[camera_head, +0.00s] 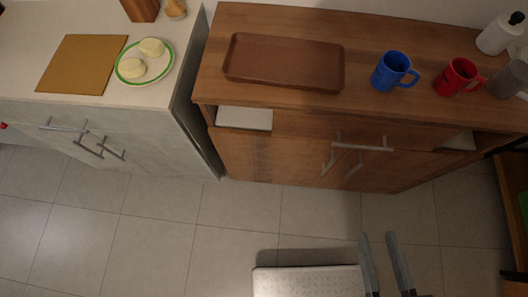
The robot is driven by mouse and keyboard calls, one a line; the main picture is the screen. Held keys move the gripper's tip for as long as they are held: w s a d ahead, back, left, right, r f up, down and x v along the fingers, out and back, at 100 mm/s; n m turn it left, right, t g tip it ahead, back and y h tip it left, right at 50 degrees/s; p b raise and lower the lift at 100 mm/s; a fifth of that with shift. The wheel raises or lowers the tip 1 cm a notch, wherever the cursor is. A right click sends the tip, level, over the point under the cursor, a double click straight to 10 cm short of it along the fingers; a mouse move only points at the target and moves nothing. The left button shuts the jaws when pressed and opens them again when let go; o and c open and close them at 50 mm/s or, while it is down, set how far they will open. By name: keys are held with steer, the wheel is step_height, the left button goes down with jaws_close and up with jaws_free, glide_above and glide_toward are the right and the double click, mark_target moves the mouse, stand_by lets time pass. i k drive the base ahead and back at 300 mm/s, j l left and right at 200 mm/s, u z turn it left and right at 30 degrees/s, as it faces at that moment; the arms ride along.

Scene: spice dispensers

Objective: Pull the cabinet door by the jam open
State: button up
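The brown wooden cabinet (262,157) stands right of centre, with a long horizontal handle (362,148) high on its front and two upright handles, left (328,163) and right (353,165), below it. The pale grey cabinet (150,145) on the left also has several metal bar handles. The door panels I can make out look closed. I cannot pick out any jam. My gripper (378,236) is at the bottom right, above the floor and in front of the brown cabinet. Its two grey fingers are apart with nothing between them, and it touches no handle.
On the brown cabinet stand a brown tray (285,62), a blue mug (392,72), a red mug (456,77) and a white bottle (500,34). The left counter holds a cutting board (80,64) and a plate (164,67) with two pale round items. The tiled floor (235,215) between is clear.

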mark_target(250, 156)
steer(key=k+j+u, duration=0.15)
steer(key=k+u, duration=0.15)
steer(key=k, duration=0.4)
steer(key=i+j+u, duration=0.1)
steer(key=u, duration=0.15)
steer(key=i+u, duration=0.3)
steer(key=i, duration=0.05)
